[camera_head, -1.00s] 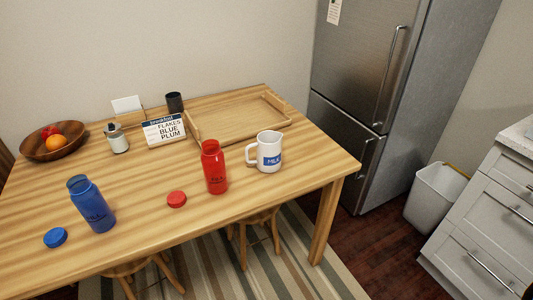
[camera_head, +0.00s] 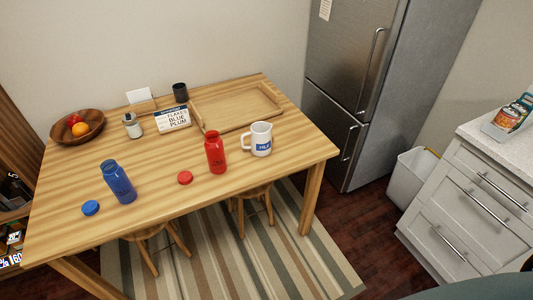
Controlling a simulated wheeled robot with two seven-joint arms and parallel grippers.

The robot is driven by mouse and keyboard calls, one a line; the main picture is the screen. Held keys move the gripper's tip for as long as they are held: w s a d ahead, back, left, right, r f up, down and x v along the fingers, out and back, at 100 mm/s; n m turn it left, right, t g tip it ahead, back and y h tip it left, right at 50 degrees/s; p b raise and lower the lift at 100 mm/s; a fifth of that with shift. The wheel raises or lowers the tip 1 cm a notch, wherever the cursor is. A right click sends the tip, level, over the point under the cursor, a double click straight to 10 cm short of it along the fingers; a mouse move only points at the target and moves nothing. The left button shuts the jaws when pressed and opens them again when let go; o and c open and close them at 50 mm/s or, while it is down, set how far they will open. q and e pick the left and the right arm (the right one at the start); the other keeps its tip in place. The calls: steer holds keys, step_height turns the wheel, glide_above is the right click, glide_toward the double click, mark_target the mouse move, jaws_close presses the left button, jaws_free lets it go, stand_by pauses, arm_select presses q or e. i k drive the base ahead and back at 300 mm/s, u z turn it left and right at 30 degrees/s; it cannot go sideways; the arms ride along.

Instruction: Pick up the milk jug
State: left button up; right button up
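The milk jug (camera_head: 261,139) is white with a blue label and stands upright on the wooden table (camera_head: 150,207), near its right end. Its handle is on the left side, facing the red bottle. The red bottle (camera_head: 215,153) stands upright and open just left of the jug. Neither of my grippers shows in this view.
A wooden tray (camera_head: 205,129) lies behind the jug. Stools (camera_head: 254,192) stand under the front edge. A fridge (camera_head: 340,90), bin (camera_head: 408,180) and drawers (camera_head: 470,205) are to the right.

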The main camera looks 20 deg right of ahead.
mark_target(256, 140)
steer(key=u, duration=0.95)
steer(key=i, duration=0.7)
steer(key=z, duration=0.45)
